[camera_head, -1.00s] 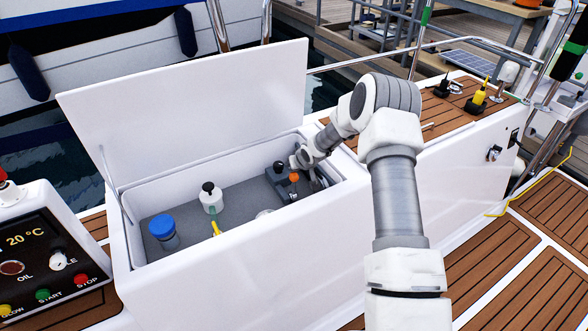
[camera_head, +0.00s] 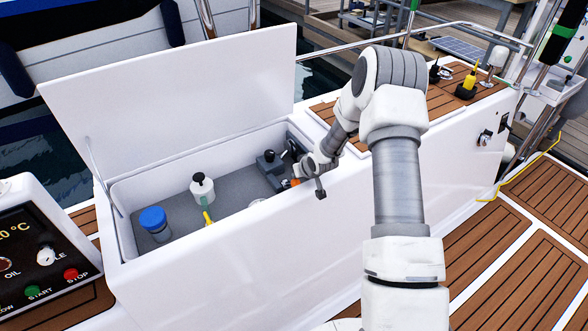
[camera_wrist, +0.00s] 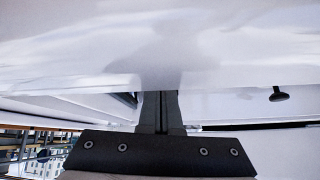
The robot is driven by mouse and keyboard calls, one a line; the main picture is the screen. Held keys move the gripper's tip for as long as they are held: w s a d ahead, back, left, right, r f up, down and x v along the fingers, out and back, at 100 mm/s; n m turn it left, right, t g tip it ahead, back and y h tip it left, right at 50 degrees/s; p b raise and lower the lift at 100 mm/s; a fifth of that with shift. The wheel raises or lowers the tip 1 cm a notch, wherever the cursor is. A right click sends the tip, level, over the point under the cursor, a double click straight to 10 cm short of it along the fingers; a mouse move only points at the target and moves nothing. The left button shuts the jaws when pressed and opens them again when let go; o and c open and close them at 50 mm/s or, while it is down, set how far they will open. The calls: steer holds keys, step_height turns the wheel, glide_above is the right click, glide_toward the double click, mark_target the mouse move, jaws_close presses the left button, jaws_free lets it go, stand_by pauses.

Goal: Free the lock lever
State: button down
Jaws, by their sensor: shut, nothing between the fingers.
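The open white locker (camera_head: 118,243) holds a dark grey block (camera_head: 268,168) at its right end. A black-knobbed lever (camera_head: 269,156) stands on that block, and another black part (camera_head: 292,146) sits behind it. An orange tip (camera_head: 295,182), which looks like a lever knob, shows low beside my wrist, near the locker's front wall. Which of these is the lock lever is not marked. My gripper (camera_head: 320,192) is shut and empty, over the locker's front rim, just right of the orange tip. In the wrist view its shut fingers (camera_wrist: 160,110) point at a blurred white surface.
The raised white lid (camera_head: 180,85) stands behind the locker. Inside are a blue-capped container (camera_head: 154,222), a white bottle with a black top (camera_head: 202,188) and a yellow handle (camera_head: 207,217). A control panel (camera_head: 38,255) stands at the left.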

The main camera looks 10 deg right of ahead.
steer(key=shift+s+d+f, duration=0.15)
steer(key=shift+s+f, duration=0.2)
steer(key=shift+s, duration=0.1)
stand_by(0.4)
